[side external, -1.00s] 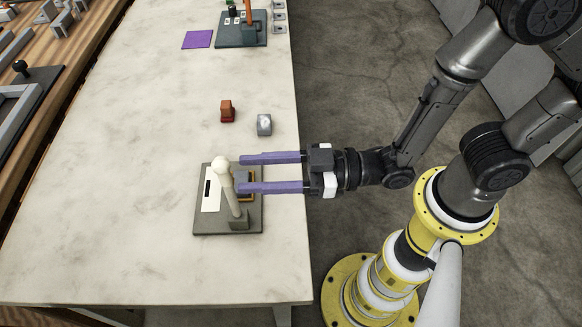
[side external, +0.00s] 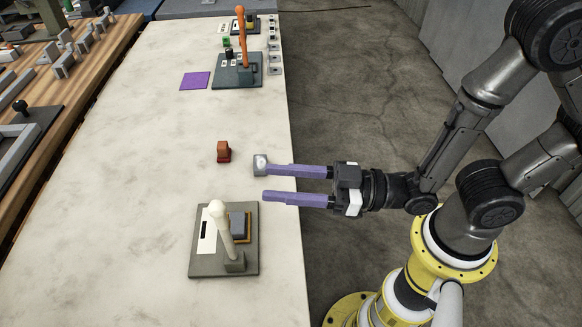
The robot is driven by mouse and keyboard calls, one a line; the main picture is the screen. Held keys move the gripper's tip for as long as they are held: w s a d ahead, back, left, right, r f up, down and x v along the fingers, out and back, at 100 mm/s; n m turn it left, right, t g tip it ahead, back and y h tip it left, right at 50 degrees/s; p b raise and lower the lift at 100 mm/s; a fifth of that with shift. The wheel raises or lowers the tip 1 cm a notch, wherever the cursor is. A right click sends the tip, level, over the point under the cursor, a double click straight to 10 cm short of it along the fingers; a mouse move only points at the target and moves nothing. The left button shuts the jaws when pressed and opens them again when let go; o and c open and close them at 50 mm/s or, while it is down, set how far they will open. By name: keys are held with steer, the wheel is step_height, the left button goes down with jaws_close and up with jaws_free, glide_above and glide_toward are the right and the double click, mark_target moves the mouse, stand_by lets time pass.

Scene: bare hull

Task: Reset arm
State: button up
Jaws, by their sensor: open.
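My gripper (side external: 266,183) is open and empty, with its two purple fingers apart over the right edge of the pale table (side external: 150,170). The fingertips point left. They are to the right of and beyond a pale lever (side external: 225,232) with a round knob, clear of it. The lever stands on a grey board (side external: 209,266) with a white slotted plate and a grey block in a yellow-edged frame. The upper finger overlaps a small grey block (side external: 260,160) in the picture; I cannot tell whether they touch.
A reddish-brown block (side external: 223,152) sits left of the grey block. Farther back are a purple square (side external: 195,81) and a board with an orange lever (side external: 242,45). Small grey pieces (side external: 276,69) line the far right edge. The table's left middle is clear.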

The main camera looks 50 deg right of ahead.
steer(key=w+d+r+m+t+h, duration=0.1)
steer(key=w+d+r+m+h, duration=0.3)
steer(key=d+r, duration=0.4)
steer(key=w+d+r+m+t+h, duration=0.1)
steer(key=w+d+r+m+h, duration=0.1)
steer(key=w+d+r+h, duration=0.4)
steer(key=s+d+f+g, duration=0.2)
steer(key=s+g, duration=0.1)
steer(key=s, duration=0.3)
steer(key=s+d+f+m+g+h, duration=0.1)
steer(key=s+d+f+g, duration=0.1)
steer(key=s, duration=0.5)
steer(key=s+d+f+m+g+h, duration=0.1)
steer(key=s+d+f+g, duration=0.2)
steer(key=s+g, duration=0.3)
steer(key=shift+s+f, duration=0.6)
steer(key=shift+s, duration=0.1)
steer(key=shift+d, duration=0.1)
